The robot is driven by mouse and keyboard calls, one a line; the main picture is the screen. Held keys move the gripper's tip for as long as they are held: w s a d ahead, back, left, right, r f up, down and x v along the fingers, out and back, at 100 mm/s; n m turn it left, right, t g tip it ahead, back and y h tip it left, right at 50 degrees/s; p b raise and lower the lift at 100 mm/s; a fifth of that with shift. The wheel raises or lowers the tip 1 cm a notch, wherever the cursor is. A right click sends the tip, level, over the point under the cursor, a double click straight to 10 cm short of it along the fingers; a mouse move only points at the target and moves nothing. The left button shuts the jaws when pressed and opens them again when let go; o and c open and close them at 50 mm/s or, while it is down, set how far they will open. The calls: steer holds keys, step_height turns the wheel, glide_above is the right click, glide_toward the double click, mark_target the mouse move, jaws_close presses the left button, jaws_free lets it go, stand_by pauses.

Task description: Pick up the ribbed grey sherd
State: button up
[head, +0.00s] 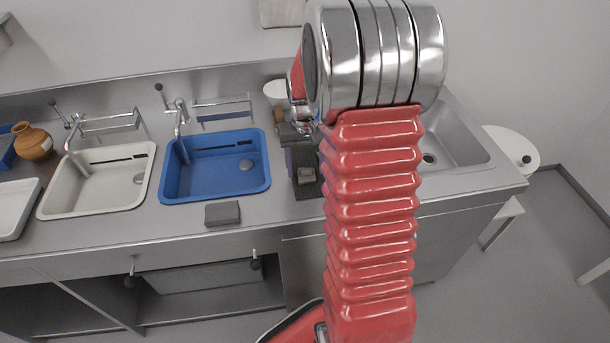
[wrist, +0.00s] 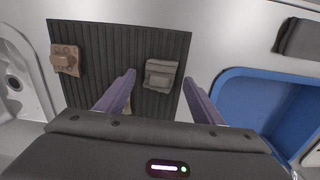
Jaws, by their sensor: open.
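The ribbed grey sherd (wrist: 162,75) lies on a dark grooved mat (wrist: 120,45) in the wrist view, right of the mat's middle. It also shows in the head view (head: 306,175) on the mat (head: 308,191). My gripper (wrist: 159,79) is open and empty. Its two purple fingers stand apart, one toward each side of the sherd in the picture, with the sherd seen between and just beyond the tips. I cannot tell the height between tips and sherd. In the head view, my arm hides part of the mat.
A brown sherd (wrist: 66,59) lies on the mat's left side in the wrist view. A blue basin (head: 215,188) is left of the mat, with a dark grey block (head: 222,213) in front. A white basin (head: 95,205) is farther left. A steel sink (head: 462,151) is at right.

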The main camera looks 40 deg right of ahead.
mark_target(306, 171)
steer(key=shift+f, duration=0.4)
steer(key=shift+c, duration=0.2)
steer(key=c, duration=1.1)
steer(key=shift+r, duration=0.1)
steer(key=shift+c, duration=0.2)
step_height(306, 171, up, 10)
steer(key=shift+a, duration=0.1)
stand_by(0.5)
